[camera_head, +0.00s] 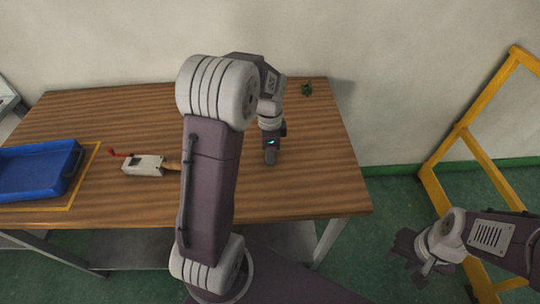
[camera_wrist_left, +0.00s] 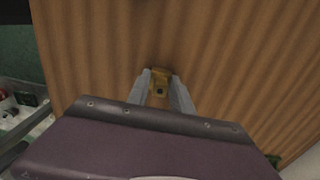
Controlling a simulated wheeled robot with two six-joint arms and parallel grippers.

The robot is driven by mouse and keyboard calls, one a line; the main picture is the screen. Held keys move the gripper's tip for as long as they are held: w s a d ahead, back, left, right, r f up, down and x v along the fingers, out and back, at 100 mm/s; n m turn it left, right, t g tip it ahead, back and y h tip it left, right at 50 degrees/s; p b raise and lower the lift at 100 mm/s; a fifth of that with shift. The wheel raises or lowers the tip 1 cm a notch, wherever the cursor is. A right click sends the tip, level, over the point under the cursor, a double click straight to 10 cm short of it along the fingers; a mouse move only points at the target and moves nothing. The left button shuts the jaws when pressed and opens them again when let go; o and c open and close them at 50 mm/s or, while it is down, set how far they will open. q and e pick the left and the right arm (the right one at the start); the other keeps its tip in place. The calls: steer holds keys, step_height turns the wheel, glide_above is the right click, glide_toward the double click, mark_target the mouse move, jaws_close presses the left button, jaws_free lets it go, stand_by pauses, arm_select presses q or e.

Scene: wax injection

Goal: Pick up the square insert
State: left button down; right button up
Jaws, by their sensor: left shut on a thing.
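My left gripper (camera_head: 270,157) is low over the right part of the wooden table. In the left wrist view its two grey fingers (camera_wrist_left: 160,93) are shut on a small brass-coloured block, the square insert (camera_wrist_left: 160,73). A small dark square shows on the block's near face. The wood surface lies behind it; I cannot tell whether the block touches the table. The insert is hidden in the head view. My right gripper (camera_head: 410,256) hangs off the table at the lower right, apart from everything; its jaw state is unclear.
A blue tray (camera_head: 72,158) sits at the table's left, within a yellow outline. A small dark green object (camera_head: 307,89) is at the back right. A yellow frame (camera_head: 482,108) stands at the right.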

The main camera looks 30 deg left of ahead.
arm_select(q)
step_height(320, 180, up, 5)
steer(key=shift+f+p, duration=0.15)
steer(key=shift+p, duration=0.4)
steer(key=s+d+r, duration=0.5)
steer(key=d+r, duration=0.1)
steer(key=d, duration=0.4)
steer(key=shift+s+d+r+p, duration=0.15)
steer(key=shift+s+r+p, duration=0.05)
steer(key=shift+s+p, duration=0.1)
